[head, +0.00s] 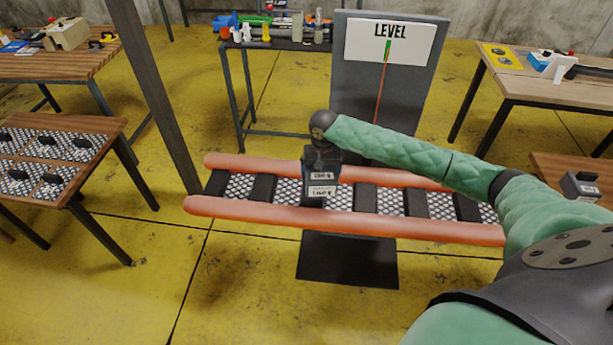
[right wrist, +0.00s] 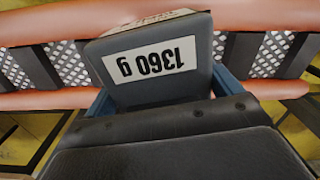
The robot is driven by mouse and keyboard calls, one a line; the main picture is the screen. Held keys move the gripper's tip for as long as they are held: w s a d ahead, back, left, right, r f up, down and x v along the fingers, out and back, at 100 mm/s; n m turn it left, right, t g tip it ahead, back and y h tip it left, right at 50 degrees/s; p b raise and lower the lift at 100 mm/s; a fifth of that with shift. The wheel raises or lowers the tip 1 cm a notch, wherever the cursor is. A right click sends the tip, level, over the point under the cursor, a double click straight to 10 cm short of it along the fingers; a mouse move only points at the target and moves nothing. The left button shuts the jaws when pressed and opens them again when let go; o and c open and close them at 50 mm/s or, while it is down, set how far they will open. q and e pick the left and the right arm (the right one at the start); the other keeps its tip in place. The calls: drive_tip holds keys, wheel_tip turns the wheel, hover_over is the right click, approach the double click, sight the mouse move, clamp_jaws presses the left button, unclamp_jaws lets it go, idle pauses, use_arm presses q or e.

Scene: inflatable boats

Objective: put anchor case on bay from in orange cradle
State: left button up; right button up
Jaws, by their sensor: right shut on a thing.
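The anchor case (head: 321,190) is a dark grey box with white labels. In the right wrist view the case (right wrist: 155,65) shows a label reading 1360 g, upside down. My right gripper (head: 322,158) is shut on it, with blue finger parts at both sides of the box. The case is over the left part of a long frame with two orange tubes (head: 340,224), whose mesh bays (head: 285,190) are split by black slats. Whether the case touches the mesh cannot be told. No separate orange cradle can be made out. My left gripper is not in view.
A LEVEL board (head: 388,42) with a green and red pointer stands behind the frame. Another dark labelled case (head: 581,186) sits on a wooden table at the right edge. A table with mesh panels (head: 40,170) is at left. A dark post (head: 155,95) rises near the frame's left end.

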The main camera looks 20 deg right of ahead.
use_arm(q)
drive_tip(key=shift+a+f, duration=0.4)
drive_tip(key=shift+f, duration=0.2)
use_arm(e)
drive_tip(key=w+d+f+m, duration=0.2)
drive_tip(key=d+f, duration=0.3)
drive_tip(key=d, duration=0.4)
drive_tip(key=shift+d, duration=0.35)
use_arm(q)
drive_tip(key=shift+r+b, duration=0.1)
drive_tip(key=shift+b, duration=0.3)
use_arm(e)
drive_tip(key=shift+f, duration=0.35)
